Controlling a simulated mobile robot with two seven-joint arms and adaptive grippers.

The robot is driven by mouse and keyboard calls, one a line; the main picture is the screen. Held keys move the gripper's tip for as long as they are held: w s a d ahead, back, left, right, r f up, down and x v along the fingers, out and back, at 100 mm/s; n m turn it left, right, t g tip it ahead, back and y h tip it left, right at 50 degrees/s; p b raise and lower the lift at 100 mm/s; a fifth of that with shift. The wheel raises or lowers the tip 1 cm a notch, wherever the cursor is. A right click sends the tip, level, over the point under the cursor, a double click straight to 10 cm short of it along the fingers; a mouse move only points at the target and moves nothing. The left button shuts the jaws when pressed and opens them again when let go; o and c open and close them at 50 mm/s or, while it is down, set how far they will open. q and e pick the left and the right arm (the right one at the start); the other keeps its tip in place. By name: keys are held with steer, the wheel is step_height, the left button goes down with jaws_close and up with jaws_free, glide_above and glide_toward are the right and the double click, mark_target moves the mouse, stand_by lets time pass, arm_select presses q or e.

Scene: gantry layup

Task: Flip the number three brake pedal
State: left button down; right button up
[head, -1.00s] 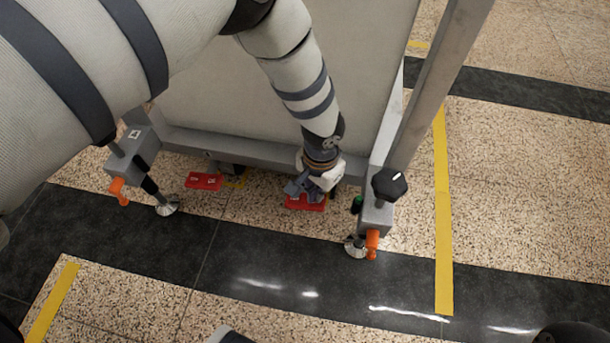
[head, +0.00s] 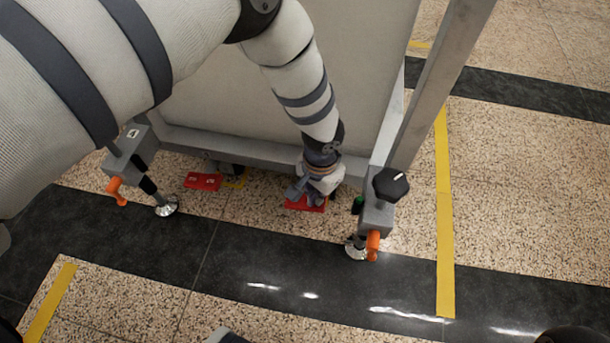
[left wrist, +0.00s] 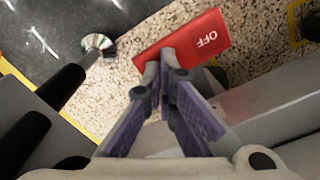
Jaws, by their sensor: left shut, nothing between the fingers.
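A red brake pedal (head: 306,204) sits low at the right end of the gantry frame, just above the floor. In the left wrist view the same red pedal (left wrist: 205,44) shows the word OFF. My left gripper (head: 312,197) is at this pedal, shut and empty, with its fingertips (left wrist: 165,60) over the pedal's near edge. I cannot tell whether they touch it. A second red pedal (head: 203,181) is farther left under the frame. The gripper hides part of the right pedal in the head view.
The gantry's lower beam (head: 250,158) runs behind the pedals. Levelling feet (head: 167,206) (head: 356,247) with orange handles (head: 373,244) stand at both ends. A black knob (head: 390,184) is right of my gripper. The floor in front is clear.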

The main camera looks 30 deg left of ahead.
arm_select(q)
steer(key=shift+f, duration=0.4)
steer(key=shift+r, duration=0.1)
step_height(320, 180, up, 7)
steer(key=p, duration=0.4)
stand_by(0.5)
